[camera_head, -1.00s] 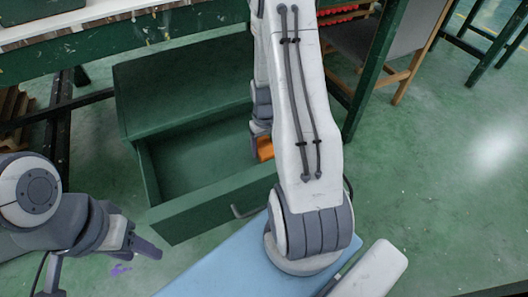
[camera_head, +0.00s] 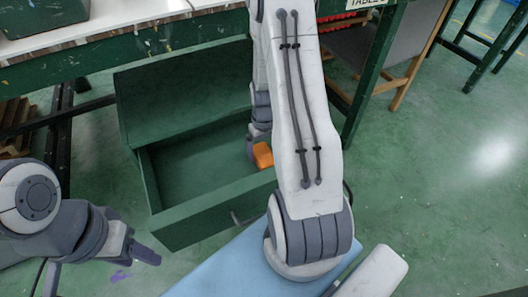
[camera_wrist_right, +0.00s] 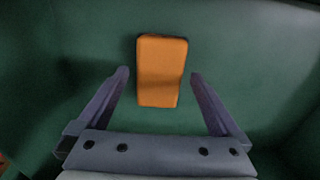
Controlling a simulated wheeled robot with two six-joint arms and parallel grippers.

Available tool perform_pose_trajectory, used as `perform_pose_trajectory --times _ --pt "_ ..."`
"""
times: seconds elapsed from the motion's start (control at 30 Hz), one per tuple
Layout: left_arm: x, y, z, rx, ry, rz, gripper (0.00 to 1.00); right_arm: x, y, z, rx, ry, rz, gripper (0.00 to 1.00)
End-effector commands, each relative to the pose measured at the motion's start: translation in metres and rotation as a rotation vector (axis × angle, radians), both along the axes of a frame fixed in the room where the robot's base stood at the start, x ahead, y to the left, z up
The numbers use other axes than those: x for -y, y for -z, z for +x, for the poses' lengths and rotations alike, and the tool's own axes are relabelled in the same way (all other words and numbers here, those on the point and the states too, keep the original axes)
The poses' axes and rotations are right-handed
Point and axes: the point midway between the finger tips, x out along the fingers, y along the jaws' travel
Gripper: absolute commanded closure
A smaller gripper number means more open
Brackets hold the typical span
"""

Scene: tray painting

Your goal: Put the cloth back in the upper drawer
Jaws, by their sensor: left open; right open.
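The orange folded cloth (camera_head: 263,155) lies on the floor of the open green drawer (camera_head: 152,182), near its right end; my right arm partly hides that end. In the right wrist view the cloth (camera_wrist_right: 161,88) lies flat, between and beyond my right gripper's fingers, with a gap on each side. My right gripper (camera_wrist_right: 158,75) is open and empty over the drawer. My left gripper (camera_head: 100,277) is open and empty, low at the left, in front of the drawer.
The green cabinet (camera_head: 180,90) stands under a paint-spotted table (camera_head: 150,40). A green-legged table and a chair (camera_head: 368,60) stand at the right. The green floor (camera_head: 440,190) is clear at the right.

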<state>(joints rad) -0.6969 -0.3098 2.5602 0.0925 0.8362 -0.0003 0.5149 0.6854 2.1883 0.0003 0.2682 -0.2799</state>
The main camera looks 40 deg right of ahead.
Motion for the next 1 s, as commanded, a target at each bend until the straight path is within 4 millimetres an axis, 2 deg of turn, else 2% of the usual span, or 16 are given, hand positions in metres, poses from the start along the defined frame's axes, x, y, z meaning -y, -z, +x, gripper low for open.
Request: perform_pose_trajectory --times 0.03,0.3,0.5,0.77,0.87,0.97,1.0 --pt "0.000 -0.016 0.000 0.000 0.000 0.000 0.50 0.001 -0.021 0.001 0.004 0.000 -0.002 0.00" --pt "0.000 -0.049 0.000 0.001 0.000 -0.001 0.50 0.000 -0.075 0.001 0.003 0.000 -0.002 0.00" --pt "0.000 -0.058 0.000 0.000 0.000 0.000 0.50 0.000 -0.093 0.000 0.001 0.000 0.000 0.00" --pt "0.000 -0.058 0.000 0.000 0.000 0.000 0.50 -0.004 -0.097 0.002 0.003 -0.010 -0.001 0.00" --pt "0.000 -0.058 0.000 0.000 0.000 0.000 0.50 -0.029 -0.112 0.009 0.009 -0.063 -0.002 0.00" --pt "0.000 -0.058 0.000 0.000 0.000 0.000 0.50 -0.078 -0.140 0.016 0.021 -0.163 -0.001 0.00" --pt "0.000 -0.058 0.000 0.000 0.000 0.000 0.50 -0.103 -0.154 0.016 0.027 -0.215 0.002 0.00"
